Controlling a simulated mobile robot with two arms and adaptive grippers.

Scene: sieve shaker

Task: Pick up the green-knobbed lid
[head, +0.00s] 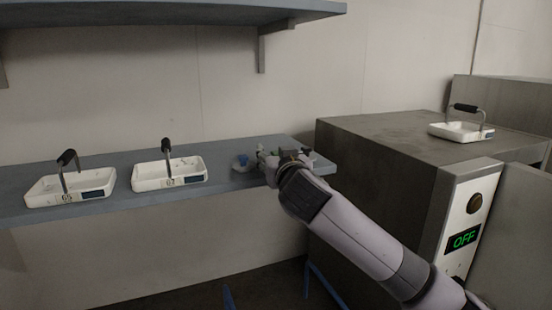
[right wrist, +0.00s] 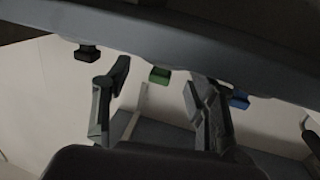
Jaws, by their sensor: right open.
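The green-knobbed lid shows in the right wrist view as a green knob (right wrist: 160,76) under a dark grey surface that fills the top of that picture, which seems turned over. My right gripper (right wrist: 158,88) is open, and the green knob shows between its two fingers, apart from both as far as I can tell. In the head view my right gripper (head: 275,160) is over the right end of the blue-grey shelf (head: 110,212), and its wrist hides much of the lid. My left gripper is not in view.
A blue knob (right wrist: 238,100) and a black knob (right wrist: 88,52) flank the green one. Two white trays with black handles (head: 70,188) (head: 170,174) stand to the left on the shelf. A third tray (head: 461,132) is on the metal cabinet (head: 385,137). An upper shelf (head: 150,14) overhangs.

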